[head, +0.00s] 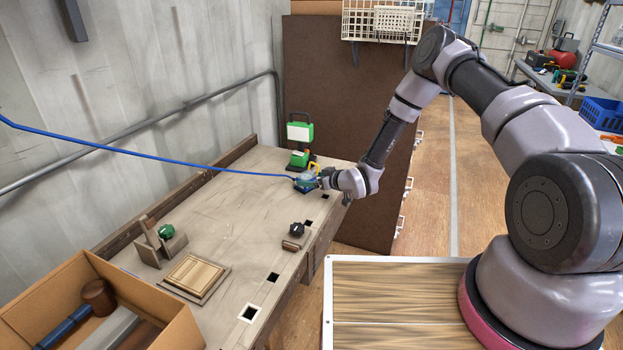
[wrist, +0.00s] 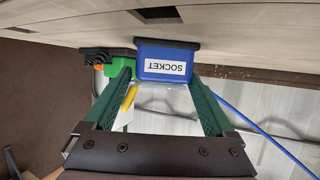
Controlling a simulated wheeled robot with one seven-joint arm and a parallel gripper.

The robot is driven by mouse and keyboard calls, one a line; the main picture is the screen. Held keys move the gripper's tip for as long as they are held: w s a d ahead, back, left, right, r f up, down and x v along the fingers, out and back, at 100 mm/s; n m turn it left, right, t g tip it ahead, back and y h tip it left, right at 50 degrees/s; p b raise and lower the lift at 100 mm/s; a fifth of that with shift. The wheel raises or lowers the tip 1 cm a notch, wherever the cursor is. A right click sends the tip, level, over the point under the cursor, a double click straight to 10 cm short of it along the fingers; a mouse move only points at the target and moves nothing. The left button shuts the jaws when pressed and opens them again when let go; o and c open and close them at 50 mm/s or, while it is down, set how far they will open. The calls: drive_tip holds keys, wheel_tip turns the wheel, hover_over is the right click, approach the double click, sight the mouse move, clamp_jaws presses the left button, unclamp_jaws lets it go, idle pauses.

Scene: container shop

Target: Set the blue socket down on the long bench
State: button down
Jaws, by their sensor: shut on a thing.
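The blue socket (wrist: 163,66), with a white label reading SOCKET, is between the fingertips of my gripper (wrist: 160,82) in the wrist view. The green fingers are shut on it. A dark base shows at the socket's far side, close against the long bench (wrist: 225,22); I cannot tell whether it touches. In the head view the socket (head: 305,184) is small and partly hidden by my gripper (head: 318,180), at the far end of the long bench (head: 215,210). A blue cable (head: 150,157) runs from the left edge to the socket.
A green and white device (head: 300,140) stands just behind the socket. A black knob on a small block (head: 294,236), a wooden fixture with a green knob (head: 163,245) and a framed wooden plate (head: 196,277) sit nearer. A cardboard box (head: 165,325) is at front left. The bench middle is clear.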

unclamp_jaws()
drive_tip(key=shift+r, duration=0.1)
drive_tip(key=v, duration=1.2)
drive_tip(key=w+d+r+m+h, duration=0.1)
drive_tip(key=w+d+r+h, duration=0.15)
drive_tip(key=d+r, duration=0.35)
drive_tip(key=w+d+r+m+h, duration=0.1)
drive_tip(key=w+d+r+h, duration=0.2)
drive_tip(key=r, duration=0.5)
drive_tip(key=s+d+r+m+h, duration=0.2)
drive_tip(key=s+d+r, duration=0.15)
drive_tip(key=r, duration=0.35)
drive_tip(key=s+d+r+m+h, duration=0.1)
drive_tip(key=s+d+r, duration=0.2)
drive_tip(key=d+r, duration=0.3)
drive_tip(key=s+d+r+m+g+h, duration=0.1)
drive_tip(key=s+d+r+m, duration=0.1)
drive_tip(key=s+r, duration=0.4)
drive_tip(key=s+d+r+m+h, duration=0.1)
drive_tip(key=s+r+m, duration=0.2)
drive_tip(key=s+r, duration=0.3)
drive_tip(key=s+r+m+y, duration=0.1)
drive_tip(key=s+r+m, duration=0.1)
drive_tip(key=s, duration=0.5)
drive_tip(key=s+r+m+g+y, duration=0.1)
drive_tip(key=s+r, duration=0.3)
drive_tip(key=s, duration=0.4)
drive_tip(key=shift+s+a+m, duration=0.2)
drive_tip(key=shift+s+m, duration=0.1)
drive_tip(key=shift+m, duration=0.1)
